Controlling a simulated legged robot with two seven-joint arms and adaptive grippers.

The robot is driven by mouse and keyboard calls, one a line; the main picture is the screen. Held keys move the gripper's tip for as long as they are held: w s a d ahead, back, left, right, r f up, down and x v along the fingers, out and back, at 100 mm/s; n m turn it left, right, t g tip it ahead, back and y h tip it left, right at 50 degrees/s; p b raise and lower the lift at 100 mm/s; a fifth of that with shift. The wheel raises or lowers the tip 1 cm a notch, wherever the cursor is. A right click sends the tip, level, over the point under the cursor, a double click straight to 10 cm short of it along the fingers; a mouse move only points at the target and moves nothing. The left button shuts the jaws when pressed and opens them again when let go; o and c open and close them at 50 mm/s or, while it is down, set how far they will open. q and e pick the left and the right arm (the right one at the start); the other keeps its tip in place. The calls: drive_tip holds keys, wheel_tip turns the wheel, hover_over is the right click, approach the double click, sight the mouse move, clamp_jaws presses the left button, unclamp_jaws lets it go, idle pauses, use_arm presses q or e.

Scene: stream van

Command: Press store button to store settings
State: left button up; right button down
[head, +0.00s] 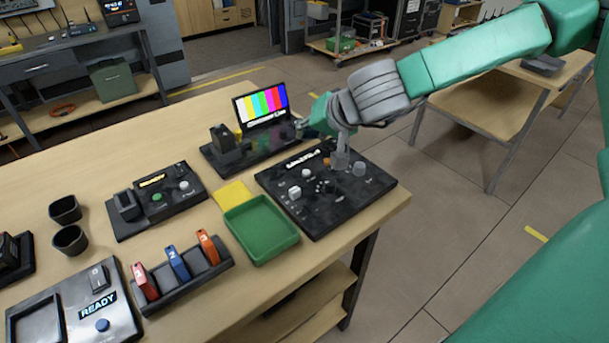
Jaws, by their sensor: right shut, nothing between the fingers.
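A black control panel (343,218) lies near the right edge of the table. It carries a small lit display (301,159), an orange button (326,162), pale knobs (295,192) and small dark controls (325,186). Its lettering is too small to read, so I cannot tell which control is the store button. My right gripper (342,157) is shut and empty, pointing down over the far part of the panel, just right of the orange button. I cannot tell whether it touches the panel. My left gripper is not in view.
A monitor with colour bars (262,105) stands behind the panel. A green tray (262,229) and yellow pad (233,195) lie to its left.

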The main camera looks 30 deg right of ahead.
sight(307, 172)
drive_tip(key=f+b, duration=0.1)
drive_tip(key=f, duration=0.1)
drive_tip(key=f+b, duration=0.4)
drive_tip(key=shift+d+f, duration=0.1)
drive_tip(key=shift+d, duration=0.2)
drive_tip(key=shift+a+f+b, duration=0.2)
drive_tip(key=shift+f+b, duration=0.4)
drive_tip(key=shift+f, duration=0.1)
drive_tip(key=shift+d, duration=0.15)
drive_tip(key=shift+f, duration=0.3)
drive_tip(key=shift+f, duration=0.45)
idle(0.8)
idle(0.4)
drive_tip(key=shift+r+p, duration=0.85)
drive_tip(key=shift+p, duration=0.1)
